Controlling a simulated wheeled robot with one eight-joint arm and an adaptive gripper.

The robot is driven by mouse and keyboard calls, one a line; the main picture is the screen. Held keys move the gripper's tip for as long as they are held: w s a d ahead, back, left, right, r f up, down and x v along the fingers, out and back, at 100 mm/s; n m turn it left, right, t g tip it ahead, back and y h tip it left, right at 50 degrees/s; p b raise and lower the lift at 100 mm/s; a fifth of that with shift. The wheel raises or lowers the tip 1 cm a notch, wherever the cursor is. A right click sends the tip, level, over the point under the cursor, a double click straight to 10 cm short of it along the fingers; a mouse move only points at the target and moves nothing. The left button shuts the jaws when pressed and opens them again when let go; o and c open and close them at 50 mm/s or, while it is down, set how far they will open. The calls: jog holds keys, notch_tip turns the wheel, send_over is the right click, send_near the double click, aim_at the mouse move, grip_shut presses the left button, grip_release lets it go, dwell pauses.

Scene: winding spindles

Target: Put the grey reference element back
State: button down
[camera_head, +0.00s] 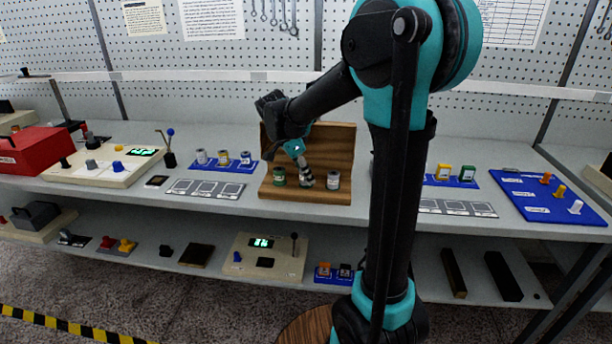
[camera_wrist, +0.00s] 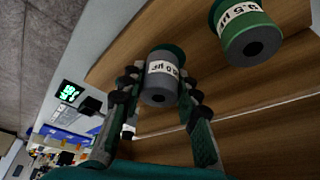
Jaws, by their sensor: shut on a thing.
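The grey reference element (camera_wrist: 160,82) is a short grey cylinder with a white printed label. In the wrist view it sits between the two fingers of my gripper (camera_wrist: 161,92), which is shut on it. In the head view my gripper (camera_head: 305,178) points down at the middle of the wooden stand (camera_head: 300,198), between a green labelled cylinder (camera_head: 279,176) and another labelled cylinder (camera_head: 333,180). The green cylinder also shows in the wrist view (camera_wrist: 246,38), beside the grey one. I cannot tell whether the grey element touches the stand's base.
The stand has an upright wooden back (camera_head: 332,148). To its left is a blue tray with several cylinders (camera_head: 223,158) and a grey panel of squares (camera_head: 205,189). A beige device with a green display (camera_head: 105,168) stands farther left. A lower shelf holds more devices.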

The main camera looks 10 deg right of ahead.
jog(key=shift+w+d+f, duration=0.1)
jog(key=shift+w+f, duration=0.3)
jog(key=shift+f, duration=0.1)
jog(key=shift+f, duration=0.1)
jog(key=c, duration=1.1)
grip_release()
jog(key=v, duration=1.2)
